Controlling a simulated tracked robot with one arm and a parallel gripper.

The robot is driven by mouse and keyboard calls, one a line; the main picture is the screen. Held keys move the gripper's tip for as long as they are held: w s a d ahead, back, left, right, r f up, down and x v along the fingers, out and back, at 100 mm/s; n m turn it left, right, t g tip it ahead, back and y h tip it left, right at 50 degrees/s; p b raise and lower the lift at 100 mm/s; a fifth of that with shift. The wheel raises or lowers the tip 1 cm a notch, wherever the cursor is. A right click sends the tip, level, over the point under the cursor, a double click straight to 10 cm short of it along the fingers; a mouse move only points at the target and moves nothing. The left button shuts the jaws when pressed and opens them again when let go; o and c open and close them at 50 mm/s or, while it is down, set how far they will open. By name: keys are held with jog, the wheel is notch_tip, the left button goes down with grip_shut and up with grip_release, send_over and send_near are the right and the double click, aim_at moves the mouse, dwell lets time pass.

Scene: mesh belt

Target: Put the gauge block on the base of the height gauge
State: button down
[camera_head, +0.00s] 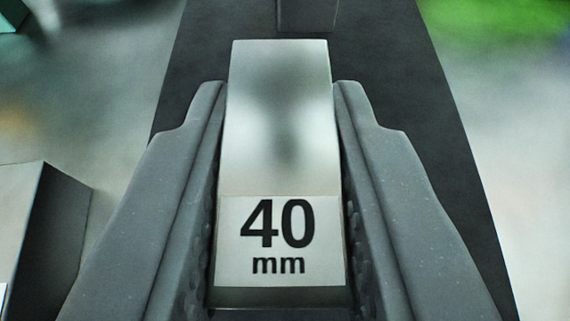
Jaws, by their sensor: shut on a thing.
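The gauge block (279,130) is a shiny metal block with a white label reading "40 mm" on its near face. My gripper (281,95) is shut on it, with one grey finger against each side. The block lies between the fingers in the middle of the view. Behind and below it is a dark flat surface (400,60), wider towards the camera. A dark upright piece (308,15) shows at the top edge, beyond the block; it may be part of the height gauge. I cannot tell whether the block touches the dark surface.
A metal block with a light top (18,205) and dark side stands at the left edge. A green object (12,14) is at the top left corner, and a blurred green patch (520,18) at the top right. The pale surface (500,130) to the right looks clear.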

jog(key=shift+f, duration=0.1)
jog(key=c, duration=1.2)
grip_release()
jog(key=shift+c, duration=0.2)
jog(key=p+v, duration=0.2)
jog(key=v, duration=1)
jog(key=shift+p, duration=0.3)
notch_tip(320, 180, up, 18)
jog(key=s+t, duration=0.1)
jog(key=s, duration=0.2)
jog(key=s+r, duration=0.5)
jog(key=r, duration=0.3)
jog(key=s+r+t, duration=0.1)
jog(key=s+r, duration=0.5)
jog(key=r, duration=0.3)
jog(key=shift+a, duration=0.35)
